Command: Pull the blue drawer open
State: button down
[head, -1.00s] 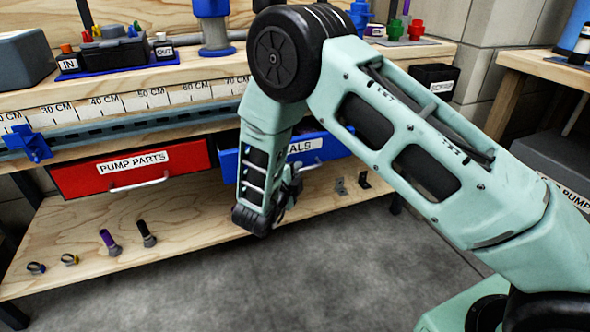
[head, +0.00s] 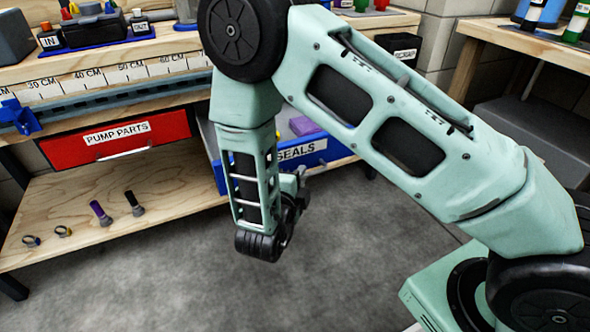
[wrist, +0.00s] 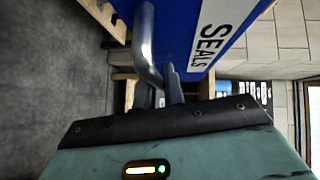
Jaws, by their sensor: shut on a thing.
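The blue drawer (head: 335,149), labelled SEALS, stands pulled out from under the bench in the head view, with its inside showing. A purple thing (head: 303,125) lies in it. My gripper (head: 300,183) is in front of the drawer face, partly hidden by my own arm. In the wrist view the blue drawer front (wrist: 178,30) is close, and its grey bar handle (wrist: 147,45) runs down to my gripper (wrist: 170,85). My gripper is shut on the handle; the exact contact is partly hidden.
The red PUMP PARTS drawer (head: 75,150) is left of the blue one, closed. Small parts, including a purple-topped piece (head: 100,213), lie on the lower wooden shelf (head: 170,195). Grey floor (head: 345,270) in front is clear.

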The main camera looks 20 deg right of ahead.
jog(key=shift+s, duration=0.15)
jog(key=c, duration=1.5)
grip_release()
jog(key=shift+a, duration=0.15)
jog(key=p+v, duration=0.3)
jog(key=v, duration=1.4)
jog(key=shift+a+p, duration=0.1)
jog(key=shift+p, duration=0.2)
